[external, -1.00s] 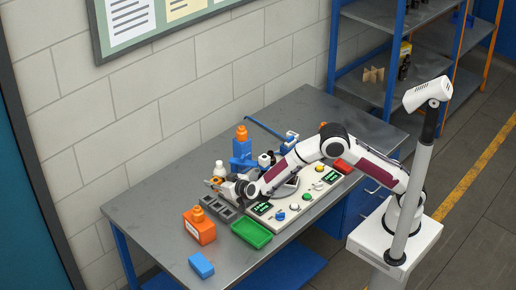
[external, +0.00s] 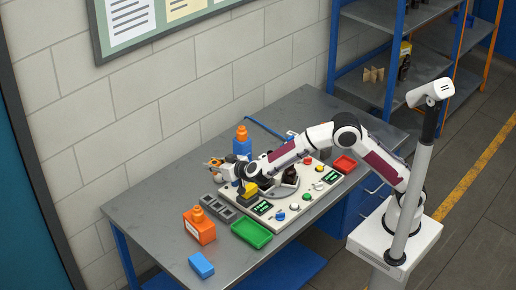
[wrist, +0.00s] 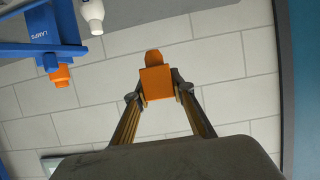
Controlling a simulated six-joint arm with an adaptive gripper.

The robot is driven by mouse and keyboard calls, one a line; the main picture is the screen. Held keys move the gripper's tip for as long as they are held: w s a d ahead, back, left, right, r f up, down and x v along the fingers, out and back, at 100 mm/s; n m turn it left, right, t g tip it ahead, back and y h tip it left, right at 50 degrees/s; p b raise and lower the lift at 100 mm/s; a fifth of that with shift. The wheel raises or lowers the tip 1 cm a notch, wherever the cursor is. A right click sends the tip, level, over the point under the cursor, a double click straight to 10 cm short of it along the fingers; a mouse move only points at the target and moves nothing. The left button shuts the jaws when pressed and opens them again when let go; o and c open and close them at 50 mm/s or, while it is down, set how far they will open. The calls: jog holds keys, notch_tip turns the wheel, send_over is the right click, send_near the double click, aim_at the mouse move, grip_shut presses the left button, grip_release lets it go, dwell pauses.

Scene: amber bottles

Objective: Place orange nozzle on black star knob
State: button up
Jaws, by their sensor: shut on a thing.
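The orange nozzle (wrist: 157,82), a blocky piece with a smaller stub on top, sits between my fingertips in the wrist view. My gripper (wrist: 158,88) is shut on it. In the external view my gripper (external: 215,163) is raised above the back left of the bench, pointing left toward the wall. I cannot pick out the black star knob with certainty. A dark object (external: 290,175) stands on the control panel (external: 297,203), partly behind my arm.
A blue holder (external: 242,147) with an orange top stands behind my gripper. A grey slotted block (external: 220,207), an orange container (external: 200,226), a green tray (external: 251,233), a blue block (external: 201,265) and a red tray (external: 345,165) are on the bench (external: 160,215). The front left is mostly clear.

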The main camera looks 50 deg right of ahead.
aim_at(212, 161)
notch_tip(212, 161, up, 5)
jog(key=shift+f, duration=0.15)
jog(key=w+d+m+h, duration=0.2)
jog(key=w+d, duration=0.1)
jog(key=d, duration=0.8)
jog(key=w+d+m+h, duration=0.1)
jog(key=w+d+h, duration=0.1)
jog(key=d, duration=0.8)
jog(key=s+d+m+g+h, duration=0.2)
jog(key=s+d+m+h, duration=0.15)
jog(key=d, duration=1.55)
jog(key=s+d+m+g+h, duration=0.25)
jog(key=s+d, duration=0.25)
jog(key=d, duration=1.4)
notch_tip(212, 161, down, 11)
jog(key=shift+w+a, duration=0.15)
jog(key=shift+w, duration=0.2)
jog(key=shift+f+t, duration=0.1)
jog(key=shift+t, duration=0.15)
jog(key=shift+f, duration=3.1)
